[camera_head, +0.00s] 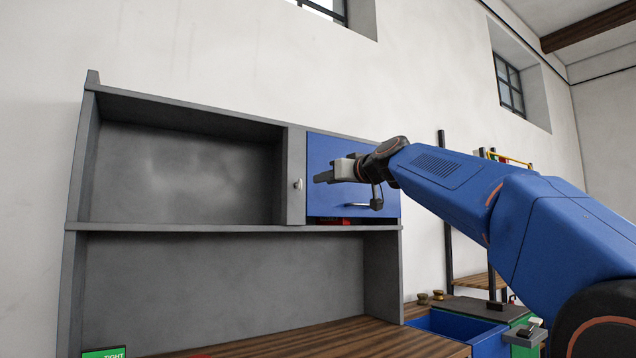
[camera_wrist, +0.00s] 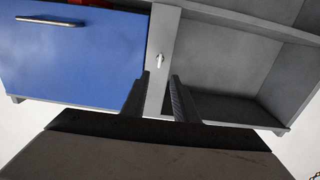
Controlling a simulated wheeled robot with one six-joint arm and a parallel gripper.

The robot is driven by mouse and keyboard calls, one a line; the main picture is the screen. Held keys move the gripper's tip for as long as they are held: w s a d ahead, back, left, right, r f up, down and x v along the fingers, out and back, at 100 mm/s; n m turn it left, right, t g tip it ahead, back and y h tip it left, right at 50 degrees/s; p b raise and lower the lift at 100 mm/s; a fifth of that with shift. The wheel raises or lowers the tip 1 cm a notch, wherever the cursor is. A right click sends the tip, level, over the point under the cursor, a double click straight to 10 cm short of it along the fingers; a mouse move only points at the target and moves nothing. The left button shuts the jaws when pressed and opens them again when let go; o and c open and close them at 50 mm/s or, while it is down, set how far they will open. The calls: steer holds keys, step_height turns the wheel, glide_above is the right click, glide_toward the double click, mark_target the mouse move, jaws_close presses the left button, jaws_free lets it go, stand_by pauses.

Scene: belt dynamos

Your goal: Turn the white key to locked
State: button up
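The white key (camera_head: 298,184) sits on the narrow grey post between the open shelf bay and the blue cabinet door (camera_head: 318,151). In the wrist view the key (camera_wrist: 159,60) shows on the post beyond my fingertips, standing roughly upright in the picture with a slight tilt. My gripper (camera_head: 319,178) is in front of the blue door, just right of the key. In the wrist view my gripper (camera_wrist: 158,82) has its two dark fingers apart, with nothing between them, and the key lies ahead of the gap. I cannot tell the lock's state.
The grey shelf unit (camera_head: 180,228) has an empty upper bay left of the post. A door handle (camera_head: 356,204) and a red item (camera_head: 330,221) below the door lie near my gripper. A wooden worktop (camera_head: 330,340) and blue bin (camera_head: 455,326) are lower down.

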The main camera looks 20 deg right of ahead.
steer(key=shift+v, duration=1.85)
